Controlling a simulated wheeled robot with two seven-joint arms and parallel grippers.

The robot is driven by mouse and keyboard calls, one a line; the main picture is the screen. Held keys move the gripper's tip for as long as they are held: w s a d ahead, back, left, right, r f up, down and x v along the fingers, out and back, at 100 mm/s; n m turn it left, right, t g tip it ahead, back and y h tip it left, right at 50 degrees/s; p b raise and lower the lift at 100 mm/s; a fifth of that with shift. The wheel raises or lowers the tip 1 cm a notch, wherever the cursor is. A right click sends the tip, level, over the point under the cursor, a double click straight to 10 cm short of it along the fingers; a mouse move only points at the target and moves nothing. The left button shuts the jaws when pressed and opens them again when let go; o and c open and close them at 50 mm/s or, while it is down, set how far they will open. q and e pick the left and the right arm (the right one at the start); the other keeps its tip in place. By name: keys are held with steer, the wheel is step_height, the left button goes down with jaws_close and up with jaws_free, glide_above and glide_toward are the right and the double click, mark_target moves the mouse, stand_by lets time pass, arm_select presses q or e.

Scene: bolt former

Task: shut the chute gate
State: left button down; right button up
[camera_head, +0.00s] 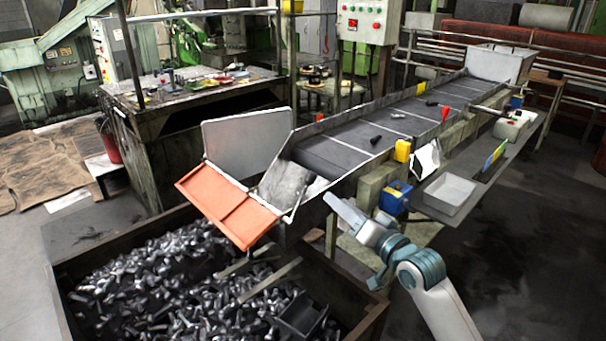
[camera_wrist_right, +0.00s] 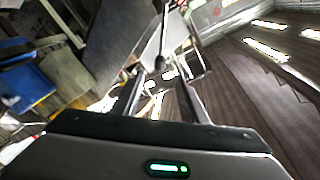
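The chute (camera_head: 228,203) at the conveyor's lower end has an orange sloping tray over the bolt bin. A pale grey panel (camera_head: 248,143) stands tilted up along its back side. A worn grey plate (camera_head: 283,183) sits between the tray and the belt; I cannot tell which panel is the gate. My right gripper (camera_head: 332,200) is beside the chute's near side, to the right of the plate. In the right wrist view its fingers (camera_wrist_right: 158,98) are apart, with a thin rod and dark knob (camera_wrist_right: 159,62) just beyond the gap. My left gripper is not in view.
The bolt bin (camera_head: 375,318) with rusty walls stands below the chute. The conveyor belt (camera_head: 335,150) runs up to the right with a few bolts. Open floor lies at the right.

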steer(key=p+x, duration=0.3)
steer(key=x, duration=1.4)
steer(key=shift+a, duration=0.15)
steer(key=shift+w, duration=0.15)
jaws_close()
